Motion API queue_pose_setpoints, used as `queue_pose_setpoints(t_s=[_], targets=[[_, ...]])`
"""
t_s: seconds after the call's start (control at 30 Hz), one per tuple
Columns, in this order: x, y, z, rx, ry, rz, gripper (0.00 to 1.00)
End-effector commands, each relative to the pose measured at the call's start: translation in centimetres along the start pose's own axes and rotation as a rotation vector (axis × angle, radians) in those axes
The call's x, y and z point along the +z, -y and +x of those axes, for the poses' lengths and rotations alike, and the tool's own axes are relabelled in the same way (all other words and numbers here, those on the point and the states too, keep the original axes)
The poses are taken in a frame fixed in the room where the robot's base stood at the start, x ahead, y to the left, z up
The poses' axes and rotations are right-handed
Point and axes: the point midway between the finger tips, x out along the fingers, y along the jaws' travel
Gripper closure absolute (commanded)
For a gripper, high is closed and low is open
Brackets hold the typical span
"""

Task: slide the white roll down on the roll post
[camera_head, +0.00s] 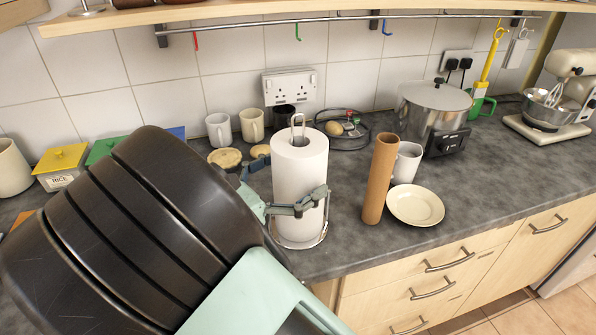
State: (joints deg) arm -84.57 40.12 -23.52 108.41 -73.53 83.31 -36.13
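The white roll (298,172) stands upright on the roll post (297,121), whose wire loop sticks out above the roll's top. The post's round wire base (322,236) shows around the roll's lower end on the worktop. I cannot tell whether a small gap lies between the roll and the base. My gripper (296,190) is at the roll's middle height, reaching in from the left. One finger crosses the front of the roll and the other goes behind it, its tip hidden. I cannot tell whether both fingers press on the roll.
A brown cardboard tube (380,178) stands right of the roll, close to a white cup (407,163) and a cream plate (415,205). A metal cooker (433,112), mugs (252,125) and a wall socket (290,86) are behind. The worktop's front edge is near the post.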

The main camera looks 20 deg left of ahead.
Motion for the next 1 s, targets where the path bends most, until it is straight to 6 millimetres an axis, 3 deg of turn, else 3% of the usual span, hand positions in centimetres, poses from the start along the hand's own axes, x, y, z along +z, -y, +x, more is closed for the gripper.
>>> queue_pose_setpoints(t_s=[0.53,0.7,1.0], targets=[[0.0,-0.1,-10.1,0.003,0.000,0.000,0.02],[0.0,0.0,-11.5,0.001,0.000,0.000,0.02],[0.0,0.0,-11.7,0.001,0.000,0.000,0.02]])
